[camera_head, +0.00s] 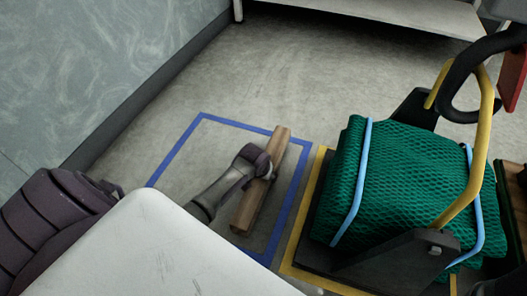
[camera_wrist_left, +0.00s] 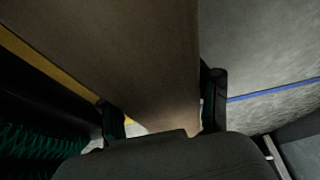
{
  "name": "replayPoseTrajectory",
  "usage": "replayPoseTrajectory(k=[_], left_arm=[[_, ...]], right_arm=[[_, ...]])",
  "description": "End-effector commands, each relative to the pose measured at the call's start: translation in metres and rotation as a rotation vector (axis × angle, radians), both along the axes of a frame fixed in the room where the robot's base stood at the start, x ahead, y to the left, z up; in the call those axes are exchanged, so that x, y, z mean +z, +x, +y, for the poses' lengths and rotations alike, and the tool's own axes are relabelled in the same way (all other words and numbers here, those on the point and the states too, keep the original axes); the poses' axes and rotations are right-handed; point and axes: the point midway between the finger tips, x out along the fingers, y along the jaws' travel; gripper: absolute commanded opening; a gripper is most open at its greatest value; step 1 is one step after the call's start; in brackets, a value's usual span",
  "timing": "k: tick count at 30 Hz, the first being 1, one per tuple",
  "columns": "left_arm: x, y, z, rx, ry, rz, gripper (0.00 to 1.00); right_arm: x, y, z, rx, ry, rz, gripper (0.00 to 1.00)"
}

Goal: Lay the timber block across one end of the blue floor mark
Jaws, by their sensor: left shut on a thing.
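The timber block (camera_head: 249,208) is a long brown beam in the head view. It appears over the blue floor mark (camera_head: 172,154), a rectangular outline, roughly parallel to its right line. Its far end overlaps the far line in the picture; I cannot tell whether it touches the floor. My left gripper (camera_head: 264,167) is shut on the block near its middle. In the left wrist view the block (camera_wrist_left: 140,50) fills the space between the two fingers (camera_wrist_left: 163,108), and a blue line (camera_wrist_left: 272,90) shows to the right. My right gripper is not in view.
A green net bundle (camera_head: 395,180) with light blue straps sits on a dark carrier with a yellow handle (camera_head: 484,140), inside a yellow floor mark (camera_head: 305,215) to the right. A wall (camera_head: 80,70) stands at left, a pale bench (camera_head: 400,15) at the back. Floor beyond the mark is clear.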

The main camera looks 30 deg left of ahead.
Motion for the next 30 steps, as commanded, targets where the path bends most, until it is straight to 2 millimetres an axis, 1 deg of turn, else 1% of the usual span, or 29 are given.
replayPoseTrajectory(k=[2,5,10,13,15,21,26,27,29,30], left_arm=[[0.000,0.002,0.002,0.000,0.001,-0.006,0.00],[-0.006,0.002,0.002,0.000,0.001,-0.006,0.00],[-0.028,0.002,0.002,0.000,0.000,-0.005,0.00],[-0.038,0.002,0.002,0.000,0.000,-0.005,0.00],[-0.040,0.002,0.002,0.000,0.001,-0.006,0.00],[-0.038,0.002,0.002,0.000,0.001,-0.006,0.00],[-0.040,0.002,0.002,0.000,0.000,-0.004,0.00],[-0.043,0.000,0.002,0.000,0.000,0.001,0.65],[-0.042,0.000,0.001,0.000,0.000,0.001,0.75],[-0.042,0.000,0.001,-0.001,0.000,0.000,0.82]], right_arm=[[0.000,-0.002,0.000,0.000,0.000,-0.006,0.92],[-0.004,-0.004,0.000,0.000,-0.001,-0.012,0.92],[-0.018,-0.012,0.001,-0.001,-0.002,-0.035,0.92],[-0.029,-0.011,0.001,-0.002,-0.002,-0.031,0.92],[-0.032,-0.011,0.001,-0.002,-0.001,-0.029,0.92],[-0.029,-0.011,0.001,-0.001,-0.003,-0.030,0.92],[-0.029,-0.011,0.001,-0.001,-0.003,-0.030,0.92],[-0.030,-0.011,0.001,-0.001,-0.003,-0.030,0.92],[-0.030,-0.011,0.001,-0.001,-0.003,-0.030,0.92],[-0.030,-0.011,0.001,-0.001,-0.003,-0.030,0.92]])
